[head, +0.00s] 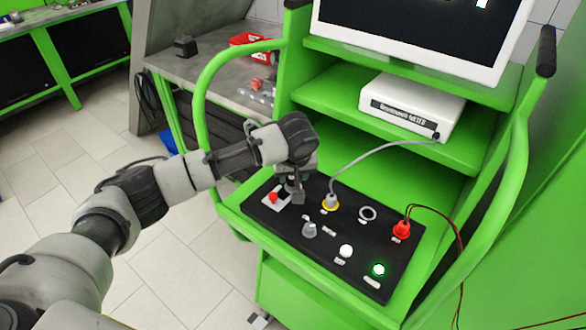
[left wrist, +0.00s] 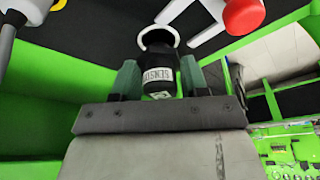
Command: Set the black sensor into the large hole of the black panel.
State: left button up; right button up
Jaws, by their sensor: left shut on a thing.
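The black sensor (left wrist: 158,72), with a white label, is in the left wrist view between the two green-padded fingers. My left gripper (left wrist: 160,82) is shut on it; in the head view the gripper (head: 295,192) is low over the far left part of the black panel (head: 325,246). The sensor's far end overlaps a white-rimmed hole (left wrist: 158,30) in the left wrist view. I cannot tell whether it is inside the hole or just in front of it. In the head view the gripper hides this spot. My right gripper is not in view.
A red button (head: 273,197) stands left of the gripper, a grey plug in a yellow ring (head: 330,203) to its right. Farther right are an empty white ring (head: 367,213) and a red plug (head: 402,229). A knob (head: 309,229) stands nearer. The green rail (head: 203,110) curves behind the arm.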

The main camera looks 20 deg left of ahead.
pick_arm(q)
jog(key=shift+f, duration=0.1)
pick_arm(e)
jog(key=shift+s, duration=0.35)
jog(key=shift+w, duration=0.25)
pick_arm(q)
jog(key=shift+s+p, duration=0.15)
jog(key=shift+p, duration=1)
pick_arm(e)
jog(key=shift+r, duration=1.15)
pick_arm(q)
jog(key=shift+f, duration=0.35)
jog(key=shift+r, duration=0.15)
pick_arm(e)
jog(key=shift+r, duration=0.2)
pick_arm(q)
jog(key=shift+r+p, duration=0.55)
jog(key=shift+p, duration=0.4)
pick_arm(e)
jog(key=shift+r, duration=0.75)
pick_arm(q)
jog(key=shift+p, duration=0.95)
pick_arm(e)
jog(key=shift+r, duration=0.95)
